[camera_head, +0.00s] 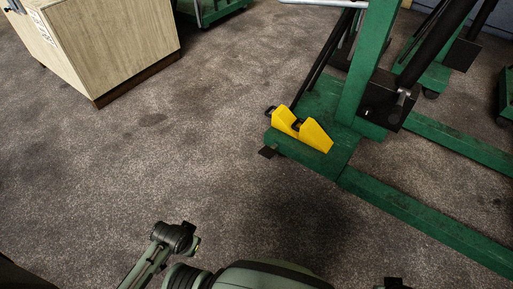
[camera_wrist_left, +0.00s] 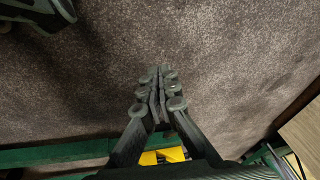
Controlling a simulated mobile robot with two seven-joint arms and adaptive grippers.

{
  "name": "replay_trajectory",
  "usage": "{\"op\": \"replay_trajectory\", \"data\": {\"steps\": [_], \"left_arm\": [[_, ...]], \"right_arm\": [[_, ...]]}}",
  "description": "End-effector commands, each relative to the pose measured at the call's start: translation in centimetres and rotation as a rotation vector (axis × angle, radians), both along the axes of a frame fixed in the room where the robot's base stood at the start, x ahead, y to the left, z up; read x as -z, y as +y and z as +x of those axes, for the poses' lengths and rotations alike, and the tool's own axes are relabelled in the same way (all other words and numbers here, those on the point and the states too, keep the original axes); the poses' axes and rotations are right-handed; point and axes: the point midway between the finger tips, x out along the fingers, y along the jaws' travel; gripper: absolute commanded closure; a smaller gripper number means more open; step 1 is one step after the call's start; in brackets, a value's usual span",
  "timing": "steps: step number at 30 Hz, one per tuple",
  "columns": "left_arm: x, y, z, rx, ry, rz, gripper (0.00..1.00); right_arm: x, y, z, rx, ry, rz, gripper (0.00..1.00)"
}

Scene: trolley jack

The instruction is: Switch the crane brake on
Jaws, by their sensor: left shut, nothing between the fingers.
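The green crane (camera_head: 360,60) stands at the right of the head view, its long legs running to the right. A yellow wedge-shaped block (camera_head: 314,135) sits on its base plate. A small dark flat piece (camera_head: 268,152) sticks out at the base's left corner; I cannot tell whether this is the brake or how it is set. In the left wrist view, my left gripper (camera_wrist_left: 158,75) is shut and empty over bare carpet. The yellow block (camera_wrist_left: 149,158) shows near the bottom edge, partly hidden behind the fingers. I do not see my right gripper's fingers.
A wooden cabinet (camera_head: 112,45) stands at the upper left. More green equipment stands at the far top (camera_head: 208,10) and upper right (camera_head: 436,75). The grey carpet (camera_head: 150,150) between the cabinet and crane is clear.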

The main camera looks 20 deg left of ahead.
Motion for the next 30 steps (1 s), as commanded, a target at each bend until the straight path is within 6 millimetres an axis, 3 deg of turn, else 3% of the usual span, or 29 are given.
{"op": "replay_trajectory", "data": {"steps": [13,17,20,23,27,30], "left_arm": [[0.1,-0.3,-0.3,0.0,0.005,-0.005,1.0],[-0.3,0.1,1.8,0.002,-0.022,0.002,1.0],[-1.5,1.1,6.6,0.005,-0.075,0.022,1.0],[-4.2,3.0,14.3,0.007,-0.16,0.056,1.0],[-10.9,6.5,26.1,-0.007,-0.298,0.114,1.0],[-16.8,8.9,33.2,-0.026,-0.396,0.146,1.0]], "right_arm": [[0.0,-0.2,0.0,0.0,0.001,-0.003,0.63],[-0.3,-0.7,1.7,-0.002,-0.02,-0.013,0.6],[-1.5,-1.7,6.5,-0.005,-0.074,-0.031,0.6],[-4.3,-3.5,14.3,-0.006,-0.161,-0.064,0.6],[-11.0,-6.9,26.2,0.008,-0.299,-0.12,0.6],[-16.9,-9.2,33.3,0.024,-0.401,-0.154,0.6]]}}
